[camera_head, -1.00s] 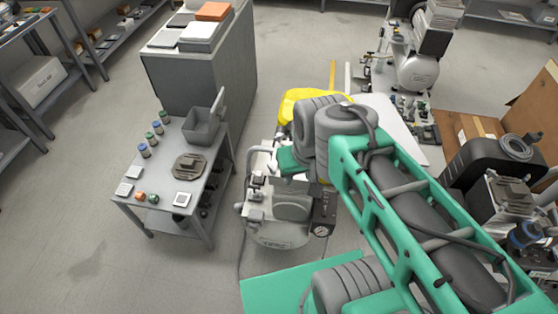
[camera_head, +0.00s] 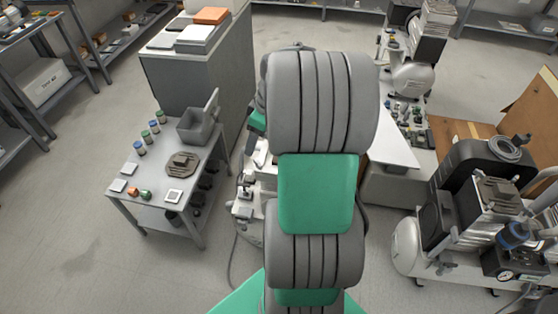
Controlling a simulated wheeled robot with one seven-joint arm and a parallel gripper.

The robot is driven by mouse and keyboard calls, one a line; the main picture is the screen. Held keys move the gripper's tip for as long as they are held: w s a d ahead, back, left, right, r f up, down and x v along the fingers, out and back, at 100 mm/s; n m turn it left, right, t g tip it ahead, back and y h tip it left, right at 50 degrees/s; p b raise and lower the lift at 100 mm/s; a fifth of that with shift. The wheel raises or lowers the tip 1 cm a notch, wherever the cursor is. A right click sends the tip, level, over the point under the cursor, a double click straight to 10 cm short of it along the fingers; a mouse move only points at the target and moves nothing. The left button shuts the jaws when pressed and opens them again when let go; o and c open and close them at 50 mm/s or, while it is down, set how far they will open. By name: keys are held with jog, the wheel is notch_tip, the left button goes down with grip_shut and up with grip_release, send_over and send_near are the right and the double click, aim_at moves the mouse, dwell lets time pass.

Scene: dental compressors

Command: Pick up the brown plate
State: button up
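A brown plate (camera_head: 174,173), roundish with a raised block-like part in its middle, lies flat on the small grey table (camera_head: 151,198) at the left. Nothing touches it from above. My arm stands upright in the middle of the picture, to the right of this table. My gripper does not show; it may be hidden behind my arm's links.
On the table are several small jars (camera_head: 140,148), a grey open bin (camera_head: 195,128), white square pieces and small coloured knobs. A grey cabinet (camera_head: 185,85) stands behind. Compressors (camera_head: 480,215) stand at the right. Floor is clear left of the table.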

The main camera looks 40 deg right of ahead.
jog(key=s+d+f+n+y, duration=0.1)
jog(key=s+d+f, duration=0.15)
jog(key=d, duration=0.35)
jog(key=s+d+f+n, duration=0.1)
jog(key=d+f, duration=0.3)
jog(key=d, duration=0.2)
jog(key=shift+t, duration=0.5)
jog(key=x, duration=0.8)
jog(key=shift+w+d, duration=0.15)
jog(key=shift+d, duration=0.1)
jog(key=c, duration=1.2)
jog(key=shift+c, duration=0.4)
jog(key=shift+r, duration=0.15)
